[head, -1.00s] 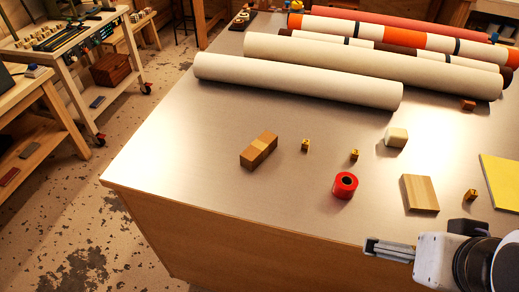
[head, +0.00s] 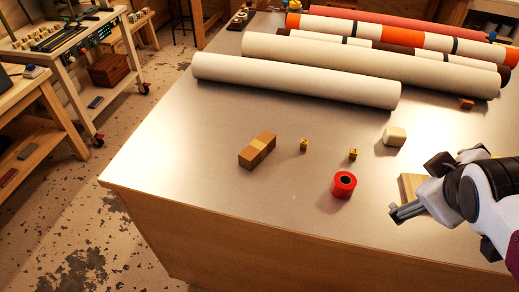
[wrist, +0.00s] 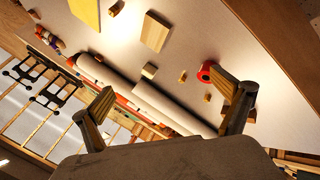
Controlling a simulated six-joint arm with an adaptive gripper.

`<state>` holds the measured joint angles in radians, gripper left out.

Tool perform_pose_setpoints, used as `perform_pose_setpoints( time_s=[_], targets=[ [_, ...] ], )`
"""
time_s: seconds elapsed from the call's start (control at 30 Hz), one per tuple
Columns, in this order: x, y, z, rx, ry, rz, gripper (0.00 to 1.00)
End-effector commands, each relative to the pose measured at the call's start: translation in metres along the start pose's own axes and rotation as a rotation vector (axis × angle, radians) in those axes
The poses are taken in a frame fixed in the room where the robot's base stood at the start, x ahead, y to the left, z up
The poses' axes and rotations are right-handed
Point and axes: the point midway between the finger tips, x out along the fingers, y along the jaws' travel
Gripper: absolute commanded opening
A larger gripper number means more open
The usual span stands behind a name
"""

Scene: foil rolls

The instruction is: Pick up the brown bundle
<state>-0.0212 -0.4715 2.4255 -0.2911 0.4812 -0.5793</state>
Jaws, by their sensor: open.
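The brown bundle (head: 258,150) is a small block-like bundle with a lighter band around its middle. It lies on the metal-topped table (head: 215,190), left of the red roll, in the head view. My gripper (head: 393,213) is at the right, above the table's front edge, well apart from the bundle. In the wrist view its two fingers (wrist: 172,103) are spread wide with nothing held between them.
A red roll (head: 343,185) stands between my gripper and the bundle. Two small yellowish cubes (head: 303,145) (head: 353,154), a cream block (head: 395,136) and a wooden block (head: 409,186) lie nearby. Long rolls (head: 295,81) lie across the back. The table's front left is clear.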

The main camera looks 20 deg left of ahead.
Motion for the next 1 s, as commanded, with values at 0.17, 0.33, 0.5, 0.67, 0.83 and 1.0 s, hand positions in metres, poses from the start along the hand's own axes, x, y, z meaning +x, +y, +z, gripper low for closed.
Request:
perform_pose_setpoints(
  time_s=[0.17,0.33,0.5,0.67,0.83,1.0],
  targets=[
    [0.028,0.020,-0.030,-0.304,0.051,0.056,1.00],
    [0.052,0.032,-0.062,-0.601,0.109,0.112,1.00],
    [0.076,0.035,-0.095,-0.897,0.174,0.169,1.00],
    [0.099,0.029,-0.127,-1.172,0.245,0.228,1.00],
    [0.120,0.013,-0.159,-1.455,0.334,0.299,1.00],
    [0.140,-0.011,-0.188,-1.724,0.438,0.383,1.00]
  ],
)
